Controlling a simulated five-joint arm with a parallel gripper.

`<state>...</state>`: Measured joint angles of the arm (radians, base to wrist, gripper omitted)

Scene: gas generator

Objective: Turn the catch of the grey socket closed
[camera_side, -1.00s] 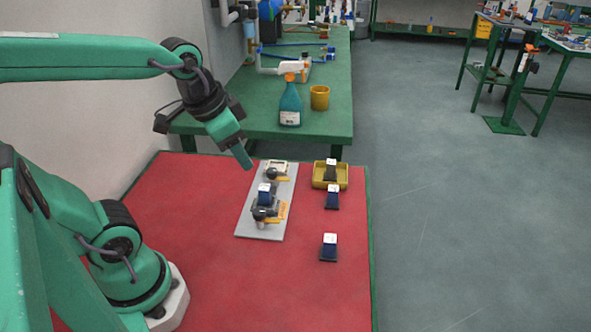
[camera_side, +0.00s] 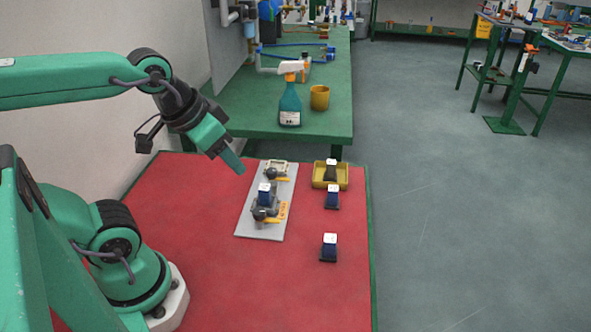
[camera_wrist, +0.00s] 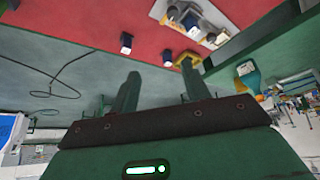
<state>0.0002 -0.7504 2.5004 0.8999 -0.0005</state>
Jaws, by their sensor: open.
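A grey board (camera_side: 249,222) lies on the red table and carries two sockets. The near socket (camera_side: 258,214) looks grey and holds an upright blue block with a white top (camera_side: 264,194). An orange catch (camera_side: 283,211) sits at its right side; its exact angle is too small to tell. The far socket (camera_side: 275,164) is pale and looks empty, with a yellow catch (camera_side: 282,179) at its front. My gripper (camera_side: 240,167) hangs above the board's left edge, apart from both sockets. In the wrist view, its fingers (camera_wrist: 160,85) are apart with nothing between them; the board (camera_wrist: 212,14) shows at the top right.
A yellow tray (camera_side: 317,184) holding a dark block (camera_side: 331,171) stands right of the board. Two blue-and-black blocks (camera_side: 332,197) (camera_side: 329,248) stand nearer. A green bench behind carries a spray bottle (camera_side: 290,103) and a yellow cup (camera_side: 319,97). The red table's front middle is clear.

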